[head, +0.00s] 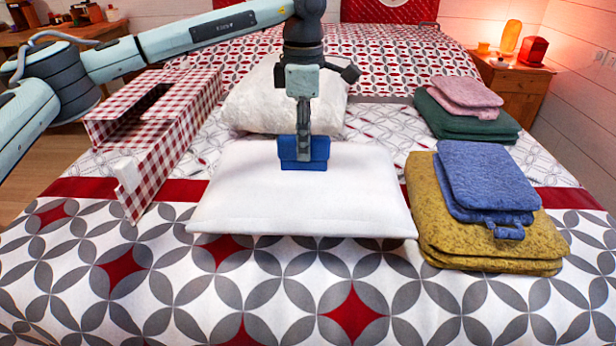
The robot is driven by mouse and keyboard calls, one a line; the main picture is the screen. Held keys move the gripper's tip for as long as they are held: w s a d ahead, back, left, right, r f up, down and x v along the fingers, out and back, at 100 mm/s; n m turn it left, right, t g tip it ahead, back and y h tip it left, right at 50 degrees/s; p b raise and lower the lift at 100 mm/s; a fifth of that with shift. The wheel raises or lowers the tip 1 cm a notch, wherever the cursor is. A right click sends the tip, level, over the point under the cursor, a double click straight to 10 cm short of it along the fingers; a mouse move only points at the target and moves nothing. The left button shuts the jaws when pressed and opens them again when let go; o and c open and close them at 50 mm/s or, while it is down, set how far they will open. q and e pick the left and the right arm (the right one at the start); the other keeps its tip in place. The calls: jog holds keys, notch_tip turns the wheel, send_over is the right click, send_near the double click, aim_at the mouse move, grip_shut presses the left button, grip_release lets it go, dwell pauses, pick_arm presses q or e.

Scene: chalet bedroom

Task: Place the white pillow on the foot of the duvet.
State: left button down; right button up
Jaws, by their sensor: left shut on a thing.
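The white pillow (300,205) is flat and rectangular, in the middle of the head view. Its near edge lies over the duvet (130,310), which has grey petals and red diamonds. My left gripper (304,152) comes down from above at the pillow's far edge, with a wide blue piece at its fingertips. It is shut on the pillow there; the blue piece hides the grip itself. I cannot tell whether the pillow's whole underside touches the duvet. My right gripper is not in view.
A fluffy white cushion (250,100) lies just behind the pillow. A red-checked box (165,150) stands at left. Folded yellow (450,235) and blue (485,175) cloths lie close at right, with green (455,122) and pink (465,92) ones behind. The near duvet is clear.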

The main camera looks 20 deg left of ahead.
aim_at(308, 177)
pick_arm(q)
jog(key=shift+s+d+f, duration=0.4)
jog(key=shift+s, duration=0.25)
jog(key=shift+s+d+f, duration=0.4)
jog(key=shift+s, duration=0.2)
jog(key=shift+f, duration=2.1)
jog(key=shift+f, duration=0.1)
jog(key=c, duration=1.3)
grip_release()
notch_tip(308, 177, up, 12)
